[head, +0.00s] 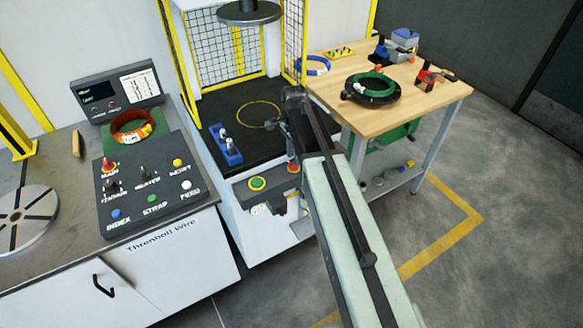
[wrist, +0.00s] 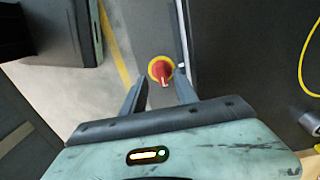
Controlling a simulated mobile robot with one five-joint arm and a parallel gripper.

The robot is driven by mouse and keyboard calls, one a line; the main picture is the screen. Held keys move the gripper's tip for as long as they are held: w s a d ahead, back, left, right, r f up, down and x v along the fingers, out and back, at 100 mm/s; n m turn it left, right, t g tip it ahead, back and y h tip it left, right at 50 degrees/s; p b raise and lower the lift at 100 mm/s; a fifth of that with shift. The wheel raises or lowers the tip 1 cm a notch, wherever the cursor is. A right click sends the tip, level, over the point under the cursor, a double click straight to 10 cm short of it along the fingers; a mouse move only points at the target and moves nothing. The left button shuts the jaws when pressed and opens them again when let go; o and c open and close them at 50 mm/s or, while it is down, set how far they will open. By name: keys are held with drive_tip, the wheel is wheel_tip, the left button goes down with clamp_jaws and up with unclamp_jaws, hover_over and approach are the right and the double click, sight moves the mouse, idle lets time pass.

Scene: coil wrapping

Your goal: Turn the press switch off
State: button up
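The press switch (wrist: 160,70) is a red rotary knob on a yellow ring, in the upper middle of the wrist view. Its red handle points down in that picture, with a pale mark at its end. My gripper (wrist: 162,77) is open, with one dark finger on each side of the knob near its ring. I cannot tell whether either finger touches it. In the head view the press (head: 238,128) stands in the middle, and my arm crosses in front of its right side. There my gripper's fingers are not clearly visible.
A control panel (head: 150,185) with several knobs stands on the left bench. A wooden table (head: 440,92) with a coil (head: 373,86) and tools is at right. Open floor lies front right.

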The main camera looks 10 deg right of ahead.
wheel_tip(320, 180, down, 3)
drive_tip(key=shift+r+b, duration=0.15)
drive_tip(key=shift+b, duration=0.55)
drive_tip(key=shift+r, duration=0.1)
